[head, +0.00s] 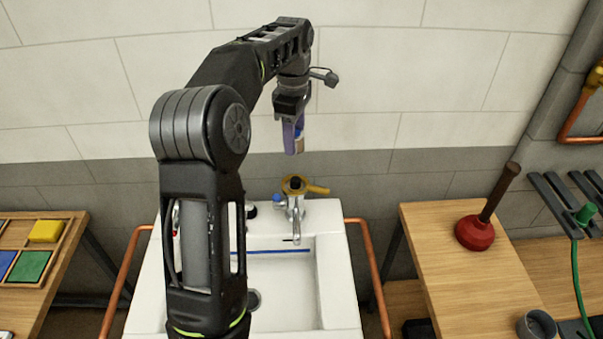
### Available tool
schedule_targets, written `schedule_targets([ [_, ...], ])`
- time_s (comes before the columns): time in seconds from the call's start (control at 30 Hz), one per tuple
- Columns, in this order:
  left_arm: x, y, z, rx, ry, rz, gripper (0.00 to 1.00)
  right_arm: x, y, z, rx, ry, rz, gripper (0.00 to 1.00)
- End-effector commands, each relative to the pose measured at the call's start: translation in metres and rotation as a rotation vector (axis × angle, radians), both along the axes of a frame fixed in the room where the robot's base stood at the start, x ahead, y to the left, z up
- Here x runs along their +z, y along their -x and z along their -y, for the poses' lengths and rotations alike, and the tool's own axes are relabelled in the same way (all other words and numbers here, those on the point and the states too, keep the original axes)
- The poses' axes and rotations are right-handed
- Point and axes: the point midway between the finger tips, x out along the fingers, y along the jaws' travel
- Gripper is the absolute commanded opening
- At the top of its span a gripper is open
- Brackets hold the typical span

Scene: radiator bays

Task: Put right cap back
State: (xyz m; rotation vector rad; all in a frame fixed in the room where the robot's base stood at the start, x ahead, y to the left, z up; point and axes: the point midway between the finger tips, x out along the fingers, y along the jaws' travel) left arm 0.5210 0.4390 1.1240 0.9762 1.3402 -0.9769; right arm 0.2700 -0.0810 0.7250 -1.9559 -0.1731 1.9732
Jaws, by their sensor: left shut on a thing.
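My left gripper (294,134) is above and behind the sink's tap, pointing down in front of the tiled wall. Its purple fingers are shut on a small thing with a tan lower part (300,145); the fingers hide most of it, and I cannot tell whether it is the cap. Below, clearly apart from the gripper, stands the chrome tap (294,205) at the sink's back edge. A yellow ring-shaped piece with a handle (316,189) sits at the tap's top, around or over a dark round part. My right gripper is not in view.
The white sink (337,290) is partly hidden by my left arm. Copper rails (372,270) flank it. A red plunger (475,232) stands on the wooden table (447,275) at right. A tray with coloured blocks (46,231) is at left.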

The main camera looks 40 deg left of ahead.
Motion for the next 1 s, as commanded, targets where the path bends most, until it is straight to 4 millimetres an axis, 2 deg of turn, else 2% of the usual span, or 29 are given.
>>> schedule_targets([
  [0.27, -0.005, 0.000, 0.001, -0.004, 0.000, 0.000, 0.02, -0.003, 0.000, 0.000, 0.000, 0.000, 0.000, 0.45],
  [0.43, -0.031, 0.000, 0.001, -0.004, 0.000, -0.002, 0.02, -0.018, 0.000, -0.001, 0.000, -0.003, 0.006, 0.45],
  [0.5, -0.038, 0.001, 0.001, -0.005, 0.001, -0.005, 0.02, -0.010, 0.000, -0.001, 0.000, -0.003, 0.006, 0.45],
  [0.7, -0.062, 0.000, 0.001, -0.006, 0.000, -0.002, 0.02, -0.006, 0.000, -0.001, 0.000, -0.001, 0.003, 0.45],
  [1.0, -0.065, 0.000, 0.001, -0.006, -0.001, 0.000, 0.02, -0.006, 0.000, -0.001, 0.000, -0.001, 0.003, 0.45],
])
